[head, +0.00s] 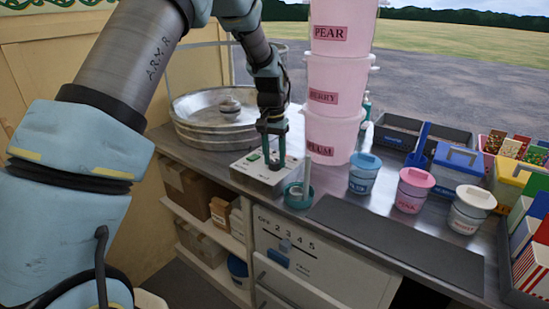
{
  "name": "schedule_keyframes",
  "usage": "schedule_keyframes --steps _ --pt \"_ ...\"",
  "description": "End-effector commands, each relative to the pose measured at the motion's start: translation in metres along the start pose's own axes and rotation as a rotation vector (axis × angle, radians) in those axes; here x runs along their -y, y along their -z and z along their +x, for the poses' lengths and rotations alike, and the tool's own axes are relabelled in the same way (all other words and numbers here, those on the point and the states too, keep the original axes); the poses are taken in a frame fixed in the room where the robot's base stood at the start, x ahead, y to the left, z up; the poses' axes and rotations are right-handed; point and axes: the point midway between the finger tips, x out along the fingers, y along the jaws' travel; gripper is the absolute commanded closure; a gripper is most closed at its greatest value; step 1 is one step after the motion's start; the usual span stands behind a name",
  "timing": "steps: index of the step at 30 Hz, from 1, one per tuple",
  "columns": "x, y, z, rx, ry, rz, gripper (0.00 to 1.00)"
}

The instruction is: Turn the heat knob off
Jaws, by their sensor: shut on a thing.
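A small pale control box (248,177) with a green switch stands on the counter in front of the round metal pan (190,108). My gripper (274,165) points down at the top of this box, its teal fingers around a small part there. The part is mostly hidden between the fingers, and I take it to be the heat knob. I cannot read the knob's setting. A panel (340,279) below the counter carries a printed scale with numbers and a blue slider (278,257).
A teal holder (298,199) with an upright pale stick stands close right of the box. Stacked pink tubs (333,90) rise behind it. Blue (364,178), pink (411,194) and white (468,212) lidded pots stand to the right. A dark mat (400,243) lies bare in front.

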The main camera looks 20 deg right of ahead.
Motion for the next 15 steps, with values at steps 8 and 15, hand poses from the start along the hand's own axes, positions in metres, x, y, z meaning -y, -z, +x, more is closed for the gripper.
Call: schedule_keyframes --steps 8,15 --pt "0.0000 0.0003 -0.0006 -0.001 0.000 -0.001 0.42" --pt "0.0000 0.0001 -0.0002 0.000 0.000 0.000 0.24"
